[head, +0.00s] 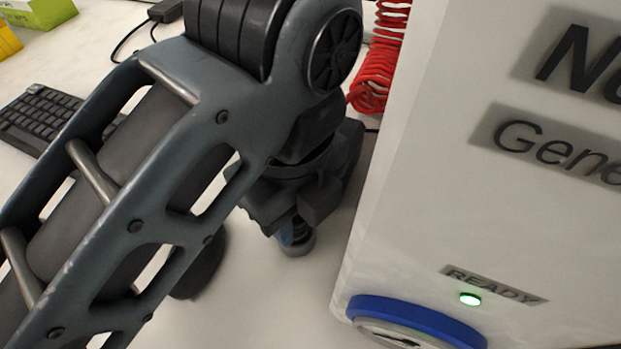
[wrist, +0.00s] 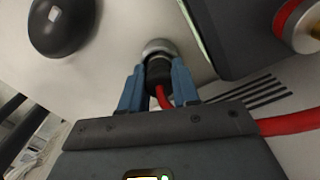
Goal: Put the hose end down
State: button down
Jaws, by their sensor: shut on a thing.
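My gripper (head: 290,230) points down over the white bench, left of the white machine. In the wrist view its two blue fingers (wrist: 158,75) are closed on the hose end, one on each side. The hose end (wrist: 158,50) has a black body and a round silver tip. The silver tip (head: 298,246) also shows in the head view, just below the fingers and close to the bench top. I cannot tell whether it touches the bench. A piece of red hose (wrist: 163,97) runs back from it between the fingers.
The white machine (head: 420,180) stands close on the right, with a lit green READY light (head: 470,299) and a blue ring (head: 415,318). Red coiled hose (head: 372,85) hangs behind. A keyboard (head: 42,115) lies left. A dark rounded object (wrist: 62,22) sits near the gripper.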

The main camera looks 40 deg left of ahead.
jog(key=shift+f, duration=0.25)
jog(key=c, duration=0.8)
grip_release()
jog(key=shift+r, duration=0.2)
jog(key=shift+r+p, duration=0.65)
jog(key=shift+p, duration=0.1)
notch_tip(320, 180, up, 12)
jog(key=shift+f, duration=0.15)
